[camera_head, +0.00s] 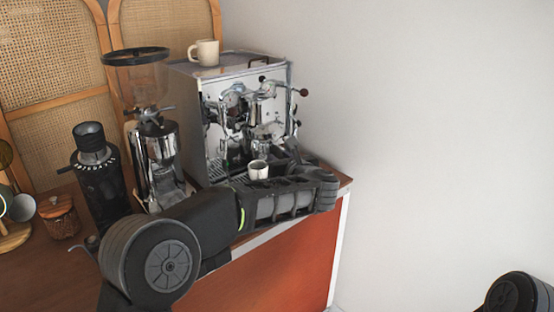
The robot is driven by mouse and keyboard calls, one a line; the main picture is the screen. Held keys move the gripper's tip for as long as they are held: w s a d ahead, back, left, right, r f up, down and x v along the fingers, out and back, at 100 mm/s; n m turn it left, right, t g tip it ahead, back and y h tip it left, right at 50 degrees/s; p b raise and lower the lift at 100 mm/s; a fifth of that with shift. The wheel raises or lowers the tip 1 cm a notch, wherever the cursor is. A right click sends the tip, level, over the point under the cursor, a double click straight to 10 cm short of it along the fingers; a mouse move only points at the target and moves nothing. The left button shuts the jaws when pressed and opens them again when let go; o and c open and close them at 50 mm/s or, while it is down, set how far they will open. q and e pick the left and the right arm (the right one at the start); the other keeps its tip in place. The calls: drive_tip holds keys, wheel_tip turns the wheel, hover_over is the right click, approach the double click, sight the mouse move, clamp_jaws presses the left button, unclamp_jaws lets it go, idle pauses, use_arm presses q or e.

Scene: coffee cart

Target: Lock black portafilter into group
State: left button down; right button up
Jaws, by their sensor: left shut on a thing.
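The silver espresso machine (226,97) stands on the cart, its front facing me. Its group (262,112) is at the middle of the front. A metal portafilter head (264,132) shows at or just below the group; I cannot tell whether it is seated. My left arm reaches across the front of the machine and bends back at the wrist. My left gripper (287,152) is near the group, shut on the black portafilter, whose handle is mostly hidden by the gripper. My right gripper is out of view.
A small white cup (258,169) stands below the group, close behind my left forearm. A mug (207,52) sits on top of the machine. A chrome grinder (157,150) and a black grinder (98,180) stand left. The wall (430,120) is right.

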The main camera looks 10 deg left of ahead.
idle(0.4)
use_arm(q)
drive_tip(key=shift+w+d+n+g+y, duration=0.4)
drive_tip(key=shift+d+n+g+y, duration=0.2)
drive_tip(key=shift+y, duration=0.1)
drive_tip(key=shift+w+d+n+g+y, duration=0.45)
drive_tip(key=shift+d+n+y, duration=0.15)
drive_tip(key=shift+n+y, duration=0.1)
drive_tip(key=shift+w+d+n+g+y+p, duration=0.5)
drive_tip(key=shift+n+g+y+p, duration=0.15)
drive_tip(key=shift+p, duration=2.85)
drive_tip(key=shift+a, duration=0.1)
